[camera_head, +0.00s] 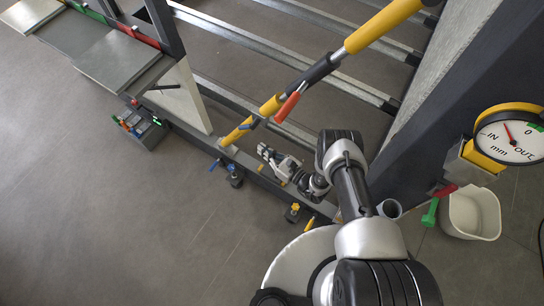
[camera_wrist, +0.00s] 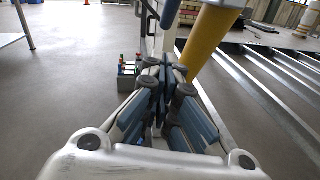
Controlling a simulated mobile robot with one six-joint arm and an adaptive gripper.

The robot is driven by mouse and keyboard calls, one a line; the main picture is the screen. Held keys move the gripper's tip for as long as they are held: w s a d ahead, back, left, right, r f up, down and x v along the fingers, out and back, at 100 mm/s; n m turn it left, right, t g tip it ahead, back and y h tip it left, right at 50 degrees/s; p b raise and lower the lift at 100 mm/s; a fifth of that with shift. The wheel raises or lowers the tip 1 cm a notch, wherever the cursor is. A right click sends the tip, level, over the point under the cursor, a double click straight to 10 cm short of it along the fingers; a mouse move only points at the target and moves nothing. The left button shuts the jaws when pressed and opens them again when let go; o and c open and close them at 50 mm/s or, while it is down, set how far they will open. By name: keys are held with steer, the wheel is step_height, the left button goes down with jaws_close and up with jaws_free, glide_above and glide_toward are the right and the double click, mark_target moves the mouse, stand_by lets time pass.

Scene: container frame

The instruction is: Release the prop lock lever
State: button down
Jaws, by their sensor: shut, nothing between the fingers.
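A yellow prop (camera_head: 378,26) runs diagonally from the base rail up to the upper right in the head view, with a dark sleeve near its middle. A red-orange lever (camera_head: 287,107) hangs from the lower end of that sleeve, and looks like the lock lever. The lever is not discernible there.
Grey metal rails (camera_head: 290,80) cross the frame floor behind the prop. A dark post (camera_head: 445,100) stands right of my arm. A round dial gauge (camera_head: 510,137) and white bin (camera_head: 472,213) are at the right. A box with coloured items (camera_head: 143,128) is at left. The floor at lower left is clear.

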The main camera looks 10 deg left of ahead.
mark_target(248, 125)
steer(key=w+a+r, duration=0.2)
steer(key=w+a, duration=0.1)
steer(key=a, duration=0.2)
steer(key=shift+w+r+b, duration=0.25)
steer(key=shift+r+b, duration=0.05)
